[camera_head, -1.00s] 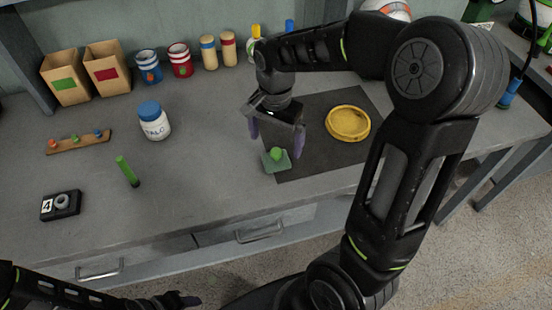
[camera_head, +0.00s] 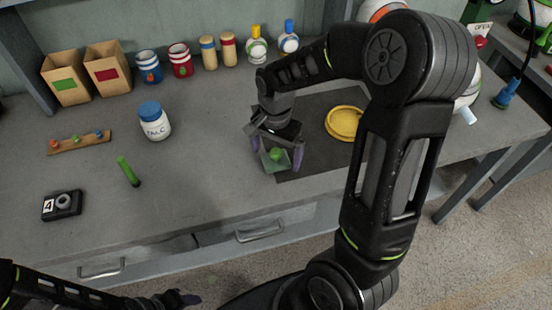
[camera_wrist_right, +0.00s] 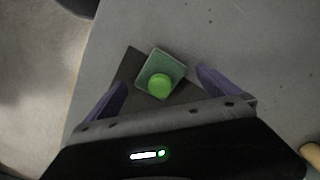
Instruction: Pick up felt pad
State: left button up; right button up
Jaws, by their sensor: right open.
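The felt pad (camera_head: 272,164) is a square green pad with a bright green round knob on top. It lies at the front left corner of the dark mat (camera_head: 310,158). My right gripper (camera_head: 277,156) is open above it, with its purple fingers on either side of the pad. In the right wrist view the pad (camera_wrist_right: 151,66) sits between the two spread fingers, the knob toward the gripper body; I cannot tell whether the fingers touch it. My left gripper (camera_head: 180,299) is low in the head view, off the front of the bench; its jaws are unclear.
A yellow round dish (camera_head: 344,123) sits on the mat to the right. Boxes, cups and bottles line the back. My right arm covers the bench's right part.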

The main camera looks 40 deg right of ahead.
aim_at(276, 152)
jog(key=shift+c, duration=0.4)
jog(key=c, duration=1.2)
jog(key=shift+r, duration=0.15)
notch_tip(276, 152, up, 10)
jog(key=shift+f, duration=0.1)
